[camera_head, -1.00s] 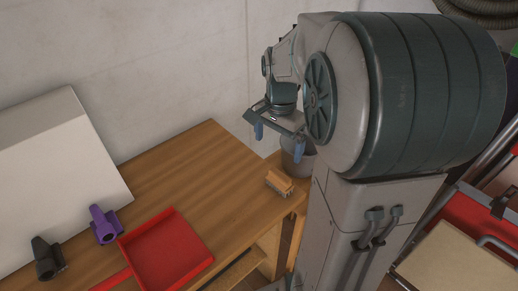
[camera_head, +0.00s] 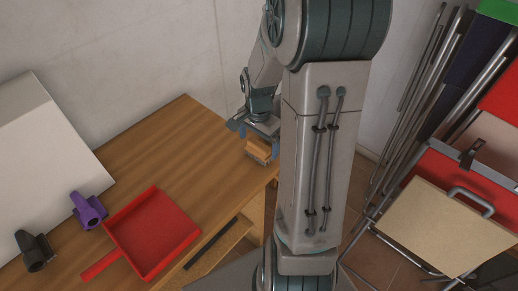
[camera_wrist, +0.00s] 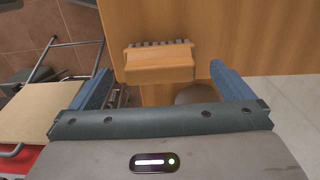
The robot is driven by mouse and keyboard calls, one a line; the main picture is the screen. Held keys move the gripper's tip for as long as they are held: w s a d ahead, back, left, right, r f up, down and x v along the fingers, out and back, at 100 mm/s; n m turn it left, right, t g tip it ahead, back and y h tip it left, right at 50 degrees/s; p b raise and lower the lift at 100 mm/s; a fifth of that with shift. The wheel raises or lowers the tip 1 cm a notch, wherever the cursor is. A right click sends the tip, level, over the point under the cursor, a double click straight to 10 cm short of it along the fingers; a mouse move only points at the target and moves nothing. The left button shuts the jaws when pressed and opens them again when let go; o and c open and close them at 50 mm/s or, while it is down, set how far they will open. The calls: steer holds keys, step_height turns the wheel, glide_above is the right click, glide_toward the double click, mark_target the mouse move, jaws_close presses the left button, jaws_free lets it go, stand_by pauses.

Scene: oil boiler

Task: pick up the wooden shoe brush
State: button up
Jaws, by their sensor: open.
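The wooden shoe brush (camera_head: 259,150) lies near the right end of the wooden table, with its dark bristles showing along one side. In the wrist view the brush (camera_wrist: 160,63) lies ahead of my gripper, between the lines of its two fingers. My gripper (camera_head: 256,142) is just above and behind the brush in the head view, partly hidden by my arm. In the wrist view the blue fingers of my gripper (camera_wrist: 160,80) are wide apart with nothing between them.
On the wooden table (camera_head: 190,130) are a red dustpan (camera_head: 152,233), a purple object (camera_head: 88,211), a black object (camera_head: 35,249) and a white slab (camera_head: 45,150). A grey round container (camera_wrist: 197,94) shows below the table edge. Folded chairs (camera_head: 450,190) stand at the right.

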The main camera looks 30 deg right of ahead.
steer(key=shift+f, duration=1.05)
steer(key=c, duration=1)
steer(key=shift+c, duration=0.2)
steer(key=shift+r, duration=0.15)
steer(key=shift+r, duration=0.6)
step_height(320, 180, up, 3)
steer(key=shift+b, duration=0.35)
steer(key=s+d+r, duration=0.2)
steer(key=s+r, duration=0.1)
steer(key=s, duration=0.2)
steer(key=s+d+r+b, duration=0.1)
steer(key=s+d+r, duration=0.1)
steer(key=s, duration=0.4)
steer(key=shift+r, duration=0.8)
